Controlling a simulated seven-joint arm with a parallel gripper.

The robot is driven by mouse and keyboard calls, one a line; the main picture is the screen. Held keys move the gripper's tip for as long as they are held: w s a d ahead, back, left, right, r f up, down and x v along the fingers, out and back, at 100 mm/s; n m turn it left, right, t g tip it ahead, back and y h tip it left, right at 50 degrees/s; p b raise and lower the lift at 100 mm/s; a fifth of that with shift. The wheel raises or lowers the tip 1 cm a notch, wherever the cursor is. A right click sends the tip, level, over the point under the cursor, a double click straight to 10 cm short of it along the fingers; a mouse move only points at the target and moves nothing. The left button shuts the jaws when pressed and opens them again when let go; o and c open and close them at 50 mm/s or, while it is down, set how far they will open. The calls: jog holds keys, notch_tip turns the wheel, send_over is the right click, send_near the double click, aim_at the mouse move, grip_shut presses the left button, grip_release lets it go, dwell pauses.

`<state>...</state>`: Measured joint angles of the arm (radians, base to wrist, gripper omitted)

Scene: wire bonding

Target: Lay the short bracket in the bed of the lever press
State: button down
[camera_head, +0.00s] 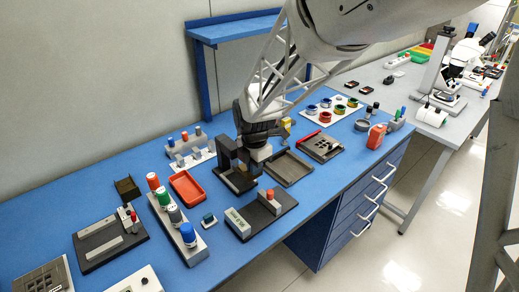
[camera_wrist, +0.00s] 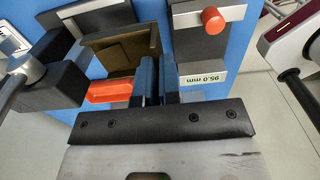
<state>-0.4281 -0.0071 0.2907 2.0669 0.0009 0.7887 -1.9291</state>
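My gripper (camera_head: 258,153) is low over the middle of the bench, beside a dark upright fixture (camera_head: 228,152) on a dark base that may be the lever press. In the wrist view its two dark blue fingers (camera_wrist: 157,80) are close together, and I cannot tell whether anything is held between them. A brown folded or box-like piece (camera_wrist: 122,48) shows just beyond the fingers. I cannot tell whether it is the short bracket. A dark device with a grey cylindrical part (camera_wrist: 28,66) is at the left of the wrist view. The press bed is not clear in either view.
An orange-red tray (camera_head: 188,187), a rack of coloured knobs (camera_head: 173,222) and a small olive box (camera_head: 127,189) are left of my gripper. A dark tray (camera_head: 288,168) is to its right. A red-knobbed fixture (camera_head: 269,202) is in front; one labelled 95.0 mm (camera_wrist: 206,80) shows in the wrist view.

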jog(key=shift+w+a, duration=0.45)
jog(key=shift+w, duration=0.05)
jog(key=shift+w+a+f, duration=0.1)
jog(key=shift+a+f, duration=0.05)
jog(key=shift+f, duration=1)
jog(key=shift+f, duration=0.1)
jog(key=shift+f, duration=2.25)
jog(key=shift+f, duration=0.15)
jog(key=c, duration=1.3)
grip_release()
